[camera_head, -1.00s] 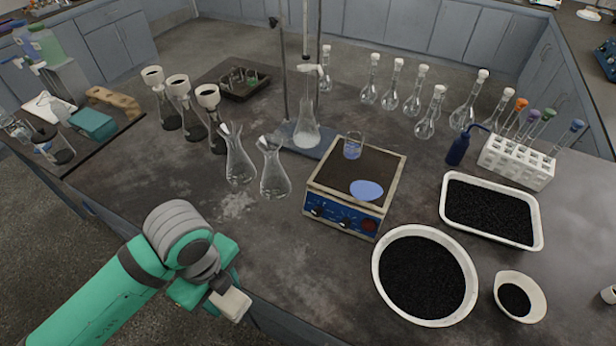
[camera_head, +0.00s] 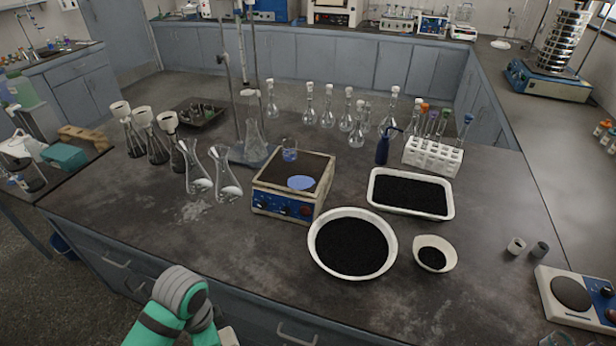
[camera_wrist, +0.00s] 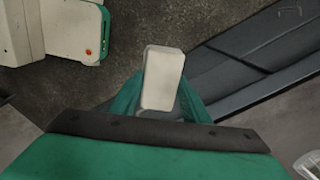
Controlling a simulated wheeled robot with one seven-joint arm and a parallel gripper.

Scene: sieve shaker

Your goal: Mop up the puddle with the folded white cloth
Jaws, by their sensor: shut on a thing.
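The folded white cloth (camera_wrist: 163,72) is held between the fingers of my gripper (camera_wrist: 162,98) in the wrist view, above the floor beside the bench front. In the head view only a pale bit of the cloth (camera_head: 229,337) shows at the bottom edge, and the fingers are hidden or out of frame. The puddle (camera_head: 301,182) is a flat blue oval on the dark top of the hotplate-like box (camera_head: 283,208). The cloth is well apart from it, nearer to me and lower in the picture.
A small beaker with blue liquid (camera_head: 290,151) stands on the box behind the puddle. Two flasks (camera_head: 226,180) stand to its left. A round white basin of black grains (camera_head: 390,247) is close on the right. The bench front left of the box is clear.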

